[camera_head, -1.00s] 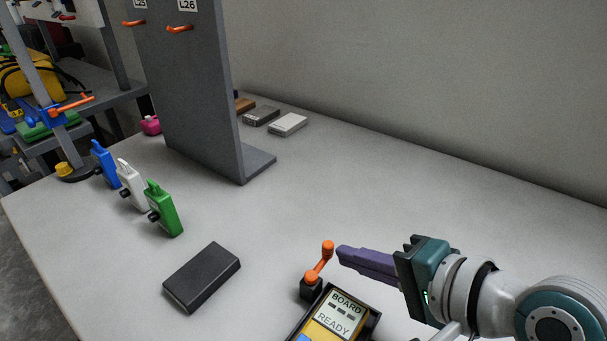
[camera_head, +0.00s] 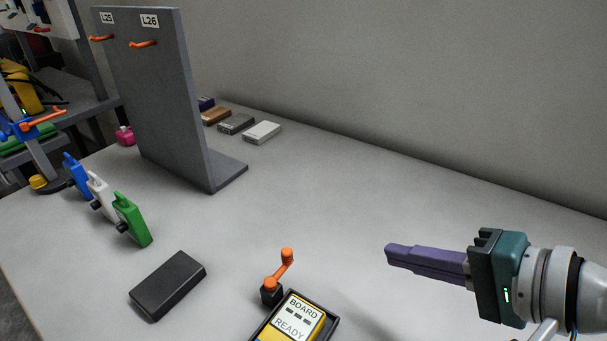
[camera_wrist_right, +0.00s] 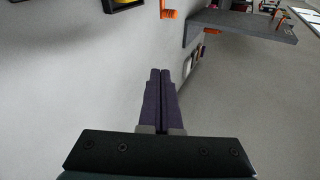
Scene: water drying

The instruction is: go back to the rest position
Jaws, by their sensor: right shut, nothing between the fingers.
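My right gripper (camera_head: 392,252) reaches in from the right in the head view, above the table. Its purple fingers are shut together with nothing between them; they also show closed in the right wrist view (camera_wrist_right: 160,85). It is apart from the orange-handled crank (camera_head: 280,270), which stands to its left. My left gripper is not in the head view.
A yellow device reading BOARD READY (camera_head: 295,318) sits in a black tray at the front. A black box (camera_head: 168,285), a green tag-like piece (camera_head: 132,220) and a grey upright panel (camera_head: 165,100) stand left. The table's right side is clear.

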